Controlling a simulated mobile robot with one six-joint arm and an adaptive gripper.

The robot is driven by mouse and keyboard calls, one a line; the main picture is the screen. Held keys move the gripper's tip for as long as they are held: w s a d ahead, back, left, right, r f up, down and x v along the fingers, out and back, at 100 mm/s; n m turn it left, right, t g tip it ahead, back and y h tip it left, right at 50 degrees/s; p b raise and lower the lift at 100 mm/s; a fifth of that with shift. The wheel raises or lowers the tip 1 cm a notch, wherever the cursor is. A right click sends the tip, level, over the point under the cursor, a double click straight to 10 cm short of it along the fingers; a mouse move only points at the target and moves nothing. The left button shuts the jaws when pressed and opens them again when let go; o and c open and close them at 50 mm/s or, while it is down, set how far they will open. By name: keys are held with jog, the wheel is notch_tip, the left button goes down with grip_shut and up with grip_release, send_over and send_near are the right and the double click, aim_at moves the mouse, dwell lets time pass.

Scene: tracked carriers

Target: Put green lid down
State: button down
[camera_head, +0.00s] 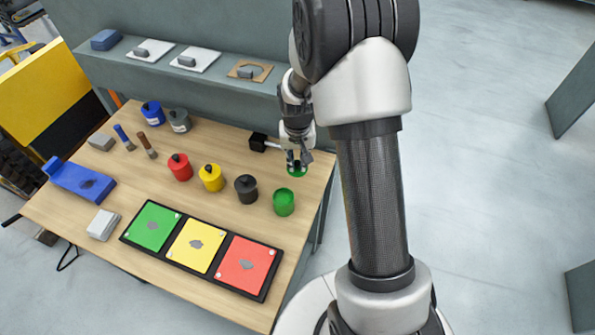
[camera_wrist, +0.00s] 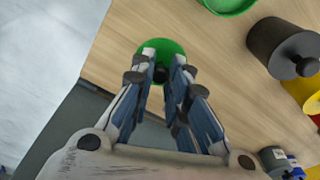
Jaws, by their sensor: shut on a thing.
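My gripper (camera_head: 297,163) is shut on the green lid (camera_head: 298,173). In the wrist view the fingers (camera_wrist: 161,74) close around the lid's dark knob, and the green disc (camera_wrist: 160,46) shows beyond them. The lid appears held above the right part of the table, but its exact height is hard to tell. The open green pot (camera_head: 284,203) stands on the table just in front of the lid in the head view. Part of its rim (camera_wrist: 228,5) shows at the top of the wrist view, apart from the lid.
The black pot (camera_head: 246,188), yellow pot (camera_head: 211,178) and red pot (camera_head: 180,167) stand left of the green pot, lidded. A black tray with green, yellow and red panels (camera_head: 245,266) lies in front. The wooden table (camera_head: 318,185) ends close right of the lid.

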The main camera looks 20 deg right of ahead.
aim_at(297, 168)
notch_tip(297, 168, down, 5)
jog(key=shift+f+b, duration=0.1)
jog(key=shift+b, duration=0.9)
jog(key=shift+w+d+f, duration=0.1)
jog(key=shift+w+f, duration=0.1)
jog(key=shift+f, duration=0.05)
jog(key=shift+r, duration=0.2)
jog(key=shift+f+b, duration=0.2)
jog(key=shift+b, duration=0.1)
jog(key=c, duration=1.6)
grip_release()
jog(key=shift+o, duration=0.2)
jog(key=shift+r, duration=0.1)
jog(key=r+p, duration=0.1)
jog(key=r, duration=0.1)
jog(key=r+p, duration=0.1)
jog(key=r, duration=0.2)
jog(key=s+r+p, duration=0.1)
jog(key=r, duration=0.1)
jog(key=shift+a+r, duration=0.2)
jog(key=shift+r, duration=0.15)
